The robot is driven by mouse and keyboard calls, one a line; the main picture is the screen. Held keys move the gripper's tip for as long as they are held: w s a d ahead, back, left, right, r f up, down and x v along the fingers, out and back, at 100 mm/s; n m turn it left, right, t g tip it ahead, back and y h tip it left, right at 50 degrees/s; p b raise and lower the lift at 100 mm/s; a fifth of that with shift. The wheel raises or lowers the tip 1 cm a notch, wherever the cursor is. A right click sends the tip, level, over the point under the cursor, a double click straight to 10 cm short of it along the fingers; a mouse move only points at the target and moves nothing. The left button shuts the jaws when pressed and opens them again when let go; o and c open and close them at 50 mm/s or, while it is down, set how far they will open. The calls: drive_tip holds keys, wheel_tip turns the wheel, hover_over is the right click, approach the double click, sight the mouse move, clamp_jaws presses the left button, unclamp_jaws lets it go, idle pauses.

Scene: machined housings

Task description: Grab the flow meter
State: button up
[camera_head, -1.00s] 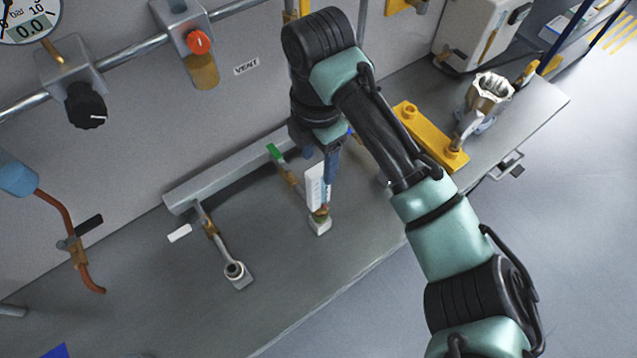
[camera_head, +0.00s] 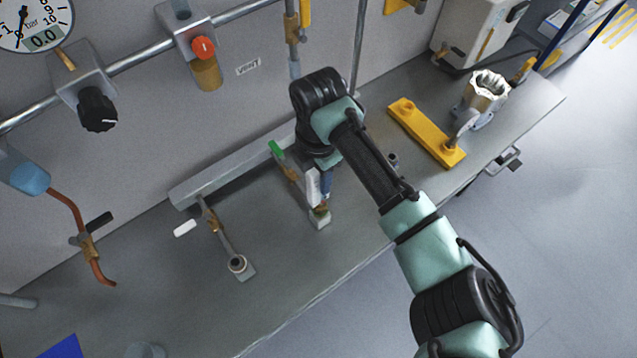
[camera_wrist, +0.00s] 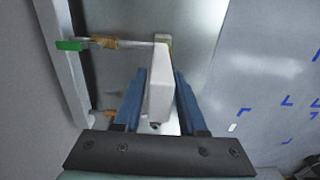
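The flow meter (camera_head: 313,188) is a narrow white upright body on a small pale block at the bench, with a brass fitting at its foot. In the wrist view the flow meter (camera_wrist: 160,88) lies between my two blue fingers. My gripper (camera_head: 325,184) comes down on it from above and partly hides it in the head view. In the wrist view my gripper (camera_wrist: 161,74) is open, with one finger on each side of the white body and narrow gaps showing. I cannot tell whether either finger touches it.
A green-handled valve (camera_head: 277,149) sits just left of the flow meter, and it also shows in the wrist view (camera_wrist: 70,45). A grey rail (camera_head: 235,168) runs along the wall. A second fitting (camera_head: 238,264) stands left. A yellow bar (camera_head: 428,134) lies right. The front bench is clear.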

clamp_jaws()
drive_tip(key=shift+r, duration=0.15)
